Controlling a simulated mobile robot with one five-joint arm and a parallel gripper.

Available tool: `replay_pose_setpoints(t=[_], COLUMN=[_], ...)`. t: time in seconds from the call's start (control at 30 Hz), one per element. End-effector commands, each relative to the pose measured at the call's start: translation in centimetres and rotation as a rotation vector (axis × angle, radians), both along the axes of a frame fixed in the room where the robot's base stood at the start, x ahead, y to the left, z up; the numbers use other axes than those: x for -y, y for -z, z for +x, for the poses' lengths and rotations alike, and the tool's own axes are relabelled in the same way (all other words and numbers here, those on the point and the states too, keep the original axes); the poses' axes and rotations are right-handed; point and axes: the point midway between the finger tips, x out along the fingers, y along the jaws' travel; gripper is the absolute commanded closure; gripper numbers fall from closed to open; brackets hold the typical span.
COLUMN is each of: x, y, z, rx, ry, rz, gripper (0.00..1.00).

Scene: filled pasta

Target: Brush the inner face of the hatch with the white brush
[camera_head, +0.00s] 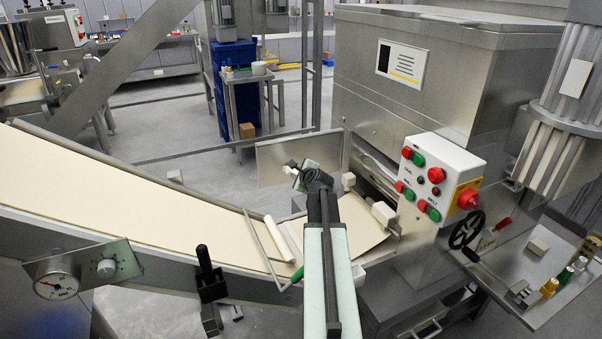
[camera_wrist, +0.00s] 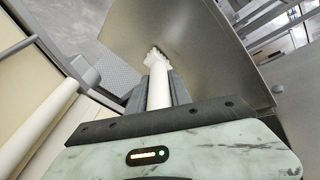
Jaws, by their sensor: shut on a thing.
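The hatch (camera_head: 277,160) is a flat grey metal panel standing open at the left side of the steel machine. In the wrist view the hatch (camera_wrist: 215,50) fills the upper middle, with a small dark mark near its lower right. My gripper (camera_head: 310,176) is in front of the panel, its dark fingers shut on the handle of the white brush (camera_wrist: 158,88). The brush's pale tip points away from me at the panel's lower left part. I cannot tell whether the bristles touch it. In the head view my gripper hides most of the brush.
A belt with a cream dough sheet (camera_head: 120,195) runs in from the left, with a white roller (camera_head: 283,240) near its end. The steel machine (camera_head: 440,75) and its button box (camera_head: 437,178) stand close on the right. A side table (camera_head: 545,285) holds small bottles.

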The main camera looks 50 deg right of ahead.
Motion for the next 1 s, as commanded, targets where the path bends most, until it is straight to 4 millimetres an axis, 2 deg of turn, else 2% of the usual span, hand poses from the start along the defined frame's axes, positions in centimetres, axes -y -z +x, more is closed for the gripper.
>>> replay_pose_setpoints(t=[0.27, 0.7, 1.0], x=[-0.3, -2.2, -2.2], y=[0.0, 0.0, 0.0], z=[-0.8, -5.4, -5.6], rx=[0.0, -0.001, 0.0], ry=[0.0, 0.001, 0.0], rz=[-0.001, 0.0, -0.001], gripper=[1.0, 1.0, 1.0])
